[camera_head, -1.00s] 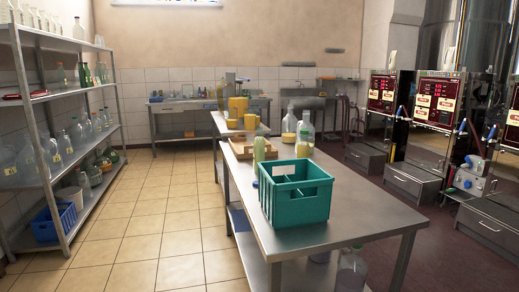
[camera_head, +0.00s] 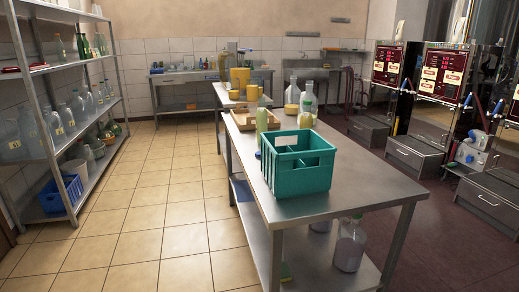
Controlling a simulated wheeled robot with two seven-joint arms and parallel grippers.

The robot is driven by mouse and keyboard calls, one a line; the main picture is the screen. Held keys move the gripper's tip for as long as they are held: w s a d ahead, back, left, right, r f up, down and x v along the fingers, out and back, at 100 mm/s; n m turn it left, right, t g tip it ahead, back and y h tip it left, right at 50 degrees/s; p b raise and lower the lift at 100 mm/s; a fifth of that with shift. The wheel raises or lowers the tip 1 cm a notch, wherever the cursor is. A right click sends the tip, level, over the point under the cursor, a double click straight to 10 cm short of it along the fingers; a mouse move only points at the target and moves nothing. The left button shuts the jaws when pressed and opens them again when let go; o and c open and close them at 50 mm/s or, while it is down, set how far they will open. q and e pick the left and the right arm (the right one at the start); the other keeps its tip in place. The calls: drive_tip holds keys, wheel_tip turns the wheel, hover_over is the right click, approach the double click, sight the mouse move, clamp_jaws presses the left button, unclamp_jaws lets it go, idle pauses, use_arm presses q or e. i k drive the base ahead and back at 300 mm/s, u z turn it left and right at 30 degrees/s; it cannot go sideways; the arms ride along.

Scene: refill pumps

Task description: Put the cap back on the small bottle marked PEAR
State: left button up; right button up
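Several bottles stand on the long steel table (camera_head: 355,180). A green-tinted bottle (camera_head: 262,122) is behind the teal crate, near the table's left edge. A bottle with pale yellow contents (camera_head: 306,115) and a clear bottle (camera_head: 292,93) stand further back. Their labels are too small to read, so I cannot tell which bottle is marked PEAR. I cannot make out a loose cap for certain; a small blue spot (camera_head: 258,155) shows at the crate's left. Neither of my grippers is in view.
The teal divided crate (camera_head: 297,178) stands on the table. A wooden tray (camera_head: 242,121) and yellow containers (camera_head: 238,78) are behind it. A large bottle (camera_head: 349,248) is on the lower shelf. A bottle rack (camera_head: 52,150) stands left; the tiled aisle (camera_head: 150,210) between is clear.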

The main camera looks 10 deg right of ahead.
sight(261, 112)
drive_tip(key=u, duration=0.6)
drive_tip(key=k, duration=0.65)
drive_tip(key=u, duration=0.65)
drive_tip(key=i, duration=1.7)
drive_tip(key=z, duration=0.6)
drive_tip(key=i, duration=2.05)
drive_tip(key=z, duration=1.9)
drive_tip(key=i, duration=0.75)
drive_tip(key=z, duration=0.6)
